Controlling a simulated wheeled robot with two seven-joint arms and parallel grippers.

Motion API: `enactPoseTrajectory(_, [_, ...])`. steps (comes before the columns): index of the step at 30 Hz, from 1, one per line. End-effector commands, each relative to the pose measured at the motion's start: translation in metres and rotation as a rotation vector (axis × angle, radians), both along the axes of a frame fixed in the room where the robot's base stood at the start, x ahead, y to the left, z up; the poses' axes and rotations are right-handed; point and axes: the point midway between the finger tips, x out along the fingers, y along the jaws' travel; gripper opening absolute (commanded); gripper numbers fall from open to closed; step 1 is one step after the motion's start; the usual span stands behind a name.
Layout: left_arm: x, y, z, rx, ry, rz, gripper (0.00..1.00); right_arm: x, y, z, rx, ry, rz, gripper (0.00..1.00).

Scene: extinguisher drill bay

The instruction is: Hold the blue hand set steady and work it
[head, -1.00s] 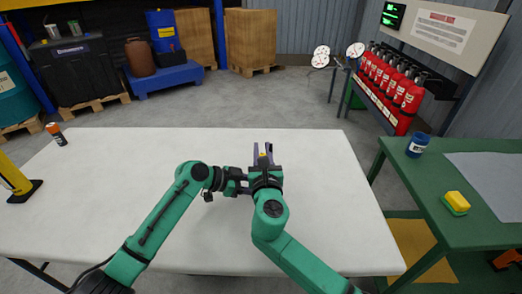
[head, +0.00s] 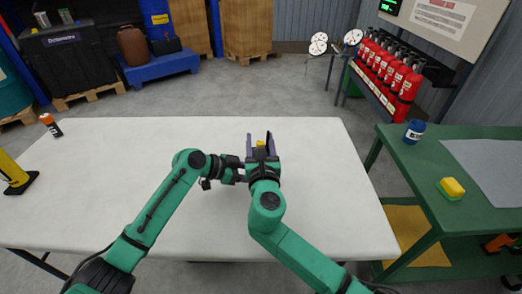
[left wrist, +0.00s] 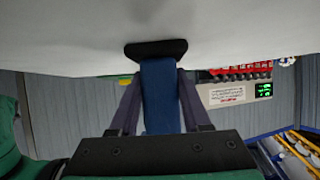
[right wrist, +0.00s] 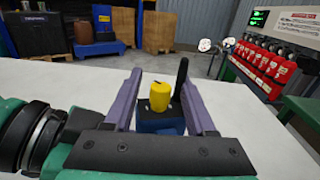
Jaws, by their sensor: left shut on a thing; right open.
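The blue hand set has a yellow top and a black upright piece; it shows in the right wrist view (right wrist: 160,122). In the head view only its yellow top (head: 261,144) shows clearly. In the left wrist view its blue body (left wrist: 160,95) stands between the fingers of my left gripper (left wrist: 157,90), shut on it, with a black base against the white table. My right gripper (head: 260,136) is open, its fingers on either side of the yellow top, apart from it in the right wrist view (right wrist: 160,90). The right gripper hides much of the hand set in the head view.
The white table (head: 110,200) is mostly clear. A black can with an orange top (head: 51,125) and a yellow post (head: 14,175) are at left. A green bench (head: 415,165) at right bears a blue jar (head: 414,131) and a yellow-green sponge (head: 451,188).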

Motion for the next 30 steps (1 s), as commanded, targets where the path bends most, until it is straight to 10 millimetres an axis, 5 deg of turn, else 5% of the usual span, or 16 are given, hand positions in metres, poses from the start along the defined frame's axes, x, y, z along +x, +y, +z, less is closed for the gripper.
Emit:
enactPoseTrajectory(12, [0.0, 0.001, -0.001, 0.001, 0.001, 0.001, 0.16, -0.099, -0.008, -0.002, 0.001, 0.004, 0.0, 0.56])
enactPoseTrajectory(25, [0.0, 0.001, -0.001, 0.001, 0.001, 0.001, 0.16, -0.107, -0.008, -0.001, 0.001, 0.002, -0.002, 0.56])
enactPoseTrajectory(26, [0.0, 0.001, 0.0, 0.001, 0.001, 0.001, 0.59, -0.107, -0.008, -0.001, 0.001, 0.002, -0.002, 0.56])
enactPoseTrajectory(27, [0.0, 0.001, 0.0, 0.001, 0.0, 0.002, 0.74, -0.107, -0.008, -0.001, 0.001, 0.002, -0.002, 0.56])
enactPoseTrajectory(28, [0.0, 0.001, 0.0, 0.001, 0.0, 0.002, 0.82, -0.107, -0.008, -0.001, 0.001, 0.002, -0.002, 0.56])
enactPoseTrajectory(30, [0.0, 0.001, 0.0, 0.001, 0.001, 0.001, 0.82, -0.107, -0.008, -0.001, 0.001, 0.002, -0.002, 0.56])
